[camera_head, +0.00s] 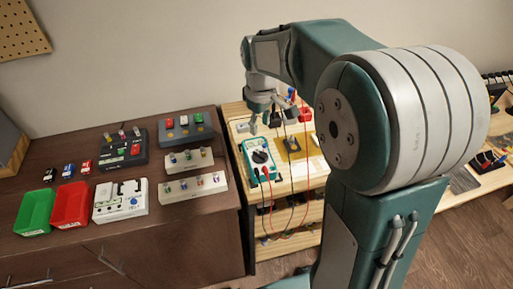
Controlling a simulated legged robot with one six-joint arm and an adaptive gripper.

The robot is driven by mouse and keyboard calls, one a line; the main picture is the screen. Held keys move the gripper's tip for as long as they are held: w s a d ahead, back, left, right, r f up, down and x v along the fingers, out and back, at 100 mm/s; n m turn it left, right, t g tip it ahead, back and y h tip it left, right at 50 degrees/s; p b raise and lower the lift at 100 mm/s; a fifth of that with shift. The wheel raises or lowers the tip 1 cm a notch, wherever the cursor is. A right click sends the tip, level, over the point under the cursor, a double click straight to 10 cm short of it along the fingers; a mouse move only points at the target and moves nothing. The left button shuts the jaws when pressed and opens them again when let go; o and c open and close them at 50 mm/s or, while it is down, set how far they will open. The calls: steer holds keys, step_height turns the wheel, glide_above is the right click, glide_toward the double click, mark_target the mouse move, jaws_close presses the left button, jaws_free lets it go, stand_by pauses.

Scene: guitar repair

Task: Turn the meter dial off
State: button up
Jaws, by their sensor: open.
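The meter (249,159) is a teal and white multimeter lying on the light wooden bench, left of my arm. Its dark round dial (260,157) faces up; the dial's pointer setting is too small to read. Red and black leads run from the meter's lower end over the bench's front edge. My gripper (263,122) points down above the far end of the meter, apart from the dial as far as I can tell. It is open and holds nothing that I can see.
The light wooden bench (238,109) also holds a red block (305,114) and a small dark device (292,144) near the meter. A dark brown cabinet (200,205) at left bears a green bin (36,211), a red bin (71,204) and several pedals. Cables hang beside the meter.

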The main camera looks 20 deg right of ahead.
mark_target(259, 153)
step_height(259, 153, down, 11)
steer(key=shift+r, duration=0.1)
stand_by(0.4)
jaws_close()
